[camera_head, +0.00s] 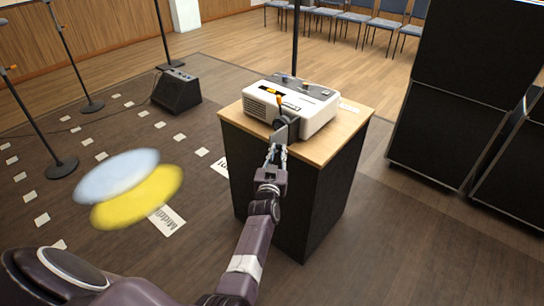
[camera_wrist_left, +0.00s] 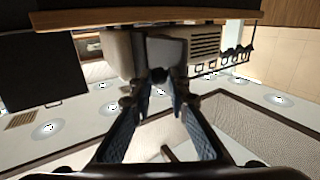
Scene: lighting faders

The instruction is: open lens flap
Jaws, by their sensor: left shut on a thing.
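A white projector-like unit (camera_head: 312,115) with a vented side stands on a wood-topped black stand (camera_head: 345,125). Its dark grey lens flap (camera_head: 286,128) is at the front; in the left wrist view the flap (camera_wrist_left: 168,50) shows as a dark plate against the beige housing (camera_wrist_left: 117,50). My left gripper (camera_head: 277,150) reaches the flap from the front. In the left wrist view its fingertips (camera_wrist_left: 161,88) close around a small dark knob (camera_wrist_left: 158,75) at the flap's edge. How far the flap stands open cannot be told. My right gripper is not in view.
Blue (camera_head: 117,175) and yellow (camera_head: 137,197) light patches lie on the dark floor at left. A black floor speaker (camera_head: 177,92) and stands are behind them. Tall black cabinets (camera_head: 460,90) stand at right. A thin pole (camera_head: 296,40) rises behind the unit.

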